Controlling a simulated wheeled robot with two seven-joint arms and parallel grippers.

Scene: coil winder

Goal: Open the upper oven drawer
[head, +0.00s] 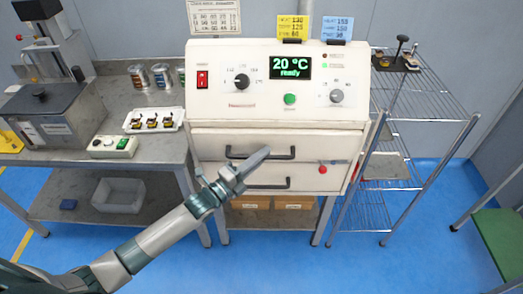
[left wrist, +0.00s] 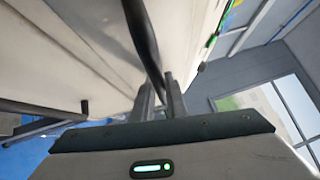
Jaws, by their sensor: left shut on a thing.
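The oven (head: 215,115) is a cream box with a green display reading 20 °C. Its upper drawer (head: 325,143) has a long black handle (head: 237,154) and looks shut or nearly so. My left gripper (head: 262,155) reaches up from the lower left to this handle and hides its middle. In the left wrist view my left gripper (left wrist: 160,92) is shut on the black handle bar (left wrist: 142,35), which runs between the two fingers. The lower drawer, with its own black handle (head: 270,185), is below. My right gripper is in neither view.
A red knob (head: 322,169) sits at the right of the drawers. A wire shelf rack (head: 395,185) stands close on the right. On the left a bench (head: 95,155) holds a white tray (head: 154,120) with small parts. Blue floor lies open in front.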

